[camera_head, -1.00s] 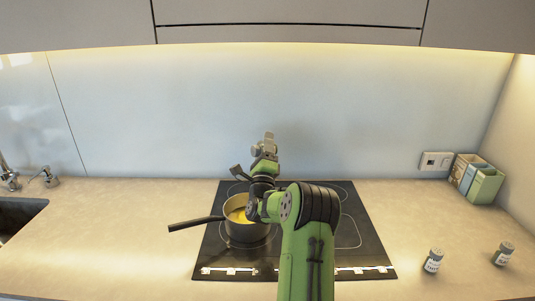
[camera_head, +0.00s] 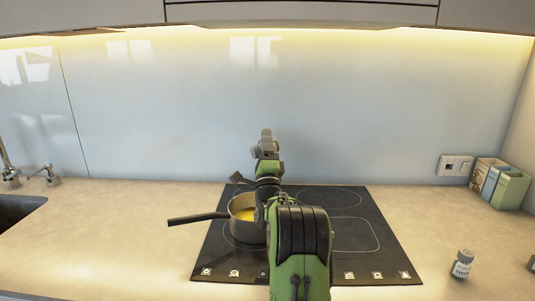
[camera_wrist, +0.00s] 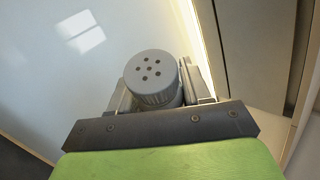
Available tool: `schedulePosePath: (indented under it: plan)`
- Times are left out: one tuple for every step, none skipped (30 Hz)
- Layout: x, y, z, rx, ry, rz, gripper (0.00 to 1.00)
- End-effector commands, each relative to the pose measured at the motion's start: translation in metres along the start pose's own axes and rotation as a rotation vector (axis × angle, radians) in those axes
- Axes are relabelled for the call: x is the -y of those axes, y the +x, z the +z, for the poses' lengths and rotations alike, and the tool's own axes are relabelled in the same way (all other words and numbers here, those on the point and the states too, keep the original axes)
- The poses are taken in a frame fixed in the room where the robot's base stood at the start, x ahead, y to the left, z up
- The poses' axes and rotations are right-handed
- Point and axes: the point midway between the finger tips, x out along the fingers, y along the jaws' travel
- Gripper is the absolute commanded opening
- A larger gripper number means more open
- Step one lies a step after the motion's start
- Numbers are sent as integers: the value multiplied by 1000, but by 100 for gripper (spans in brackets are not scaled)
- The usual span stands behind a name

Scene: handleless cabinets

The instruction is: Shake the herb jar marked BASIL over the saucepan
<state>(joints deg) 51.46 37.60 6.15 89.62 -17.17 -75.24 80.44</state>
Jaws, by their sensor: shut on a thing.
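In the wrist view, my gripper (camera_wrist: 152,100) is shut on a jar (camera_wrist: 150,72) with a grey lid that has several small holes. The lid faces the wrist camera, and the jar's label is hidden. In the head view, my gripper (camera_head: 266,146) is raised above and just right of the saucepan (camera_head: 240,228), against the pale wall.
A white-labelled jar (camera_head: 462,264) stands on the counter right of the black hob (camera_head: 350,255). Another jar (camera_head: 532,264) is cut by the right edge. Boxes (camera_head: 500,184) stand in the back right corner by a socket (camera_head: 455,166). Upper cabinets (camera_head: 310,13) hang above.

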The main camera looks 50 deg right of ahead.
Motion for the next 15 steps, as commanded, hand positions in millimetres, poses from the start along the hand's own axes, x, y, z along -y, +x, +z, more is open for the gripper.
schedulePosePath:
  plan:
    - [-3, -2, 0, 9, -9, -7, 17]
    - [-2, -2, 0, 14, -14, -11, 17]
    - [-2, -2, 0, 20, -22, -14, 17]
    - [-2, -2, 0, 25, -28, -15, 17]
    - [-2, -2, 0, 30, -33, -18, 17]
    - [-1, -1, 0, 37, -41, -22, 17]
    - [-1, -1, 1, 43, -47, -23, 17]
    - [-1, -1, 2, 48, -52, -26, 17]
    - [0, -1, 2, 55, -61, -30, 17]
    - [1, -1, 2, 60, -68, -32, 17]
    - [1, -1, 2, 70, -80, -36, 17]
    - [2, 0, 3, 92, -105, -48, 17]
    - [3, 1, 4, 108, -122, -55, 17]
    - [3, 1, 5, 124, -141, -61, 17]
    - [5, 3, 6, 146, -167, -68, 17]
